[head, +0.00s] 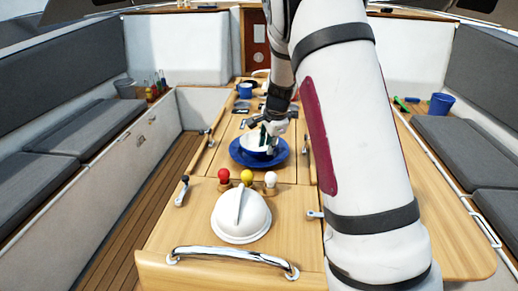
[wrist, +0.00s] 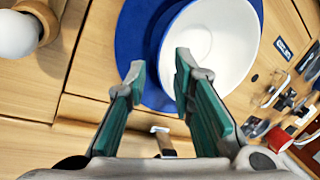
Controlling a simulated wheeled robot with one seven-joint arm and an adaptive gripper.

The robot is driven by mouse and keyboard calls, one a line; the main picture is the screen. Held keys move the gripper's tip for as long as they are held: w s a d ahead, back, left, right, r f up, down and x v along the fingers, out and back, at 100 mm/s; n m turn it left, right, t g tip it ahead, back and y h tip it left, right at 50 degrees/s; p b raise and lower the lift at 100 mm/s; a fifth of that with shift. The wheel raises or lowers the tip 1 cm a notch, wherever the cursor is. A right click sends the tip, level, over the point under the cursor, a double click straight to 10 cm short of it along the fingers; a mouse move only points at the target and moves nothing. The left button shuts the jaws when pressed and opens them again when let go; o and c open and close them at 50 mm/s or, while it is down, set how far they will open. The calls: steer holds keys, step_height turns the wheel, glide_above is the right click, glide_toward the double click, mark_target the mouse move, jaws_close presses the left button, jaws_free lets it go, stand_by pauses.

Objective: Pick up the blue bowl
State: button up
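The blue bowl (wrist: 232,38) has a white inside and a blue outer wall. It sits upright on a wider blue plate (wrist: 128,40); in the head view the bowl (head: 250,141) and plate (head: 247,160) are on the wooden table. My gripper (wrist: 158,70) is open, with green-padded fingers. In the wrist view one fingertip shows over the bowl's white inside and the other over the plate, with the near bowl wall between them. I cannot tell whether either touches. In the head view my gripper (head: 270,130) partly hides the bowl's right side.
Red (head: 224,176), yellow (head: 247,177) and white (head: 270,180) knobs and a white dome (head: 241,216) stand in front of the plate. A blue mug (head: 245,90) and small items lie behind it. Benches flank the table.

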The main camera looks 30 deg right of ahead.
steer(key=shift+p+x, duration=0.35)
steer(key=shift+x, duration=1.8)
jaws_close()
steer(key=shift+r, duration=0.1)
